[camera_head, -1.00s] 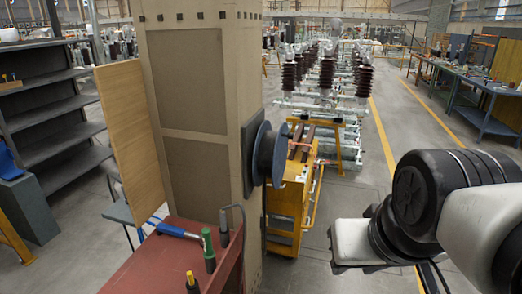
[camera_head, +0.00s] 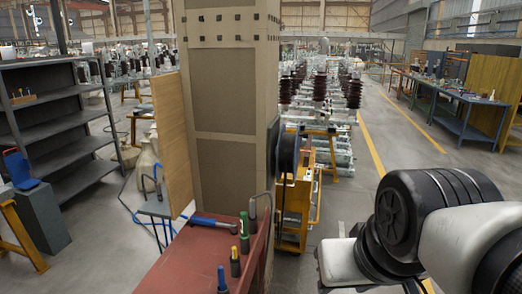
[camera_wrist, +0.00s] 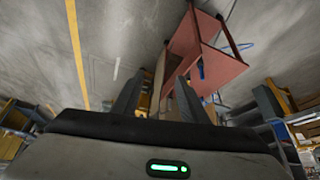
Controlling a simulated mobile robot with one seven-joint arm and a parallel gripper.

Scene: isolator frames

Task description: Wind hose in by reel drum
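A dark reel drum (camera_head: 288,153) is mounted on the right side of a tall tan pillar (camera_head: 226,95). It is seen nearly edge-on, and its crank or handle cannot be made out. No hose can be clearly told on it. My arm reaches in from the right of the head view, and its fingers are not visible there. In the wrist view my gripper (camera_wrist: 158,96) has its two dark fingers apart with nothing seen held between them. The reel cannot be made out with certainty in the wrist view.
A red bench (camera_head: 190,255) with a blue-handled hammer (camera_head: 213,222) and upright tools stands in front of the pillar. A yellow cart (camera_head: 294,208) is behind the reel. Grey shelves (camera_head: 60,125) stand left. Open floor with a yellow line lies right.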

